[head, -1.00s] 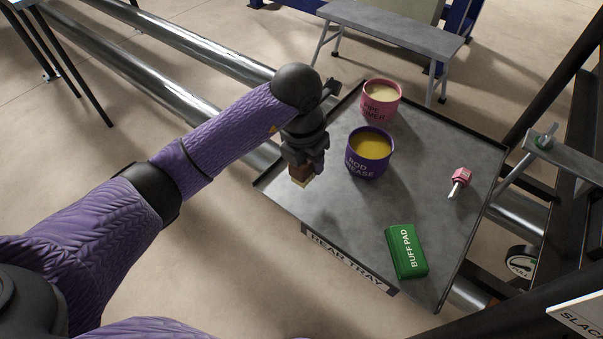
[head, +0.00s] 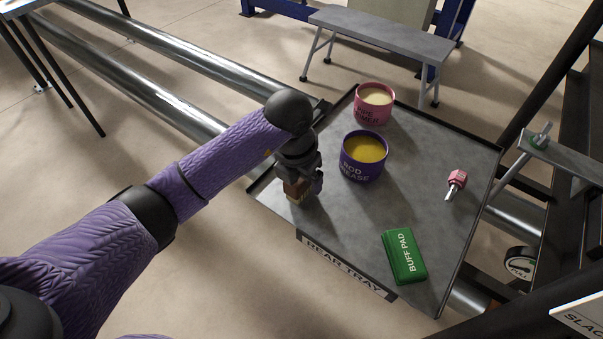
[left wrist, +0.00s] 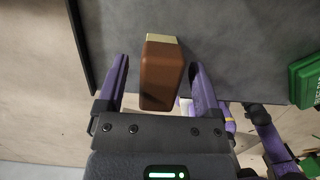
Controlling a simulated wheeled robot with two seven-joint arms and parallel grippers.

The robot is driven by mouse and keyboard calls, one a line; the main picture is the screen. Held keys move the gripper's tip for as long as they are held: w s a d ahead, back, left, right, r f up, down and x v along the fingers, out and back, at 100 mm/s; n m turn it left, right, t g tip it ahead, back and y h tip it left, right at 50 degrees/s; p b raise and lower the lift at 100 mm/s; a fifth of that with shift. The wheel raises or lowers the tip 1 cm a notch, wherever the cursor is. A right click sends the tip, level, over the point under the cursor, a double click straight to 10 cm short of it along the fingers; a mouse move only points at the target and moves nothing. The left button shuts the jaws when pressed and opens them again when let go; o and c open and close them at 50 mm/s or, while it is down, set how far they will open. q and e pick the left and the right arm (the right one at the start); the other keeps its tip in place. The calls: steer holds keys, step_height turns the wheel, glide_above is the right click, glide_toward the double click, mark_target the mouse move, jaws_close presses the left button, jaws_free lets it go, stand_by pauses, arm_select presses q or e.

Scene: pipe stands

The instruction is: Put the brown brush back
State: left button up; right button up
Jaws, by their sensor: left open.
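The brown brush (head: 295,190) is at the left edge of the rear tray (head: 350,228), with pale bristles at its lower end. In the left wrist view the brown block of the brush (left wrist: 160,78) lies between my two purple fingers, with visible gaps on both sides. My left gripper (head: 303,186) is open around it, pointing down. It also shows in the left wrist view (left wrist: 158,82). It appears to rest on the tray, though its contact is partly hidden by the fingers. My right gripper is not in view.
A purple rod grease pot (head: 362,168) and a pink pipe primer pot (head: 373,115) stand right of my gripper. A green buff pad (head: 404,258) and a pink-handled tool (head: 456,182) lie farther right. The tray's middle is clear.

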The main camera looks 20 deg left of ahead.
arm_select(q)
step_height(320, 180, up, 12)
steer(key=s+p, duration=0.1)
steer(key=p, duration=0.2)
steer(key=shift+s+a, duration=0.35)
steer(key=shift+s, duration=0.05)
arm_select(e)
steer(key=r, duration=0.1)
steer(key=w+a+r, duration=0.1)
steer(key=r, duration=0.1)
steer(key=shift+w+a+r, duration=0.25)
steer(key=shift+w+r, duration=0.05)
arm_select(q)
steer(key=shift+f, duration=0.1)
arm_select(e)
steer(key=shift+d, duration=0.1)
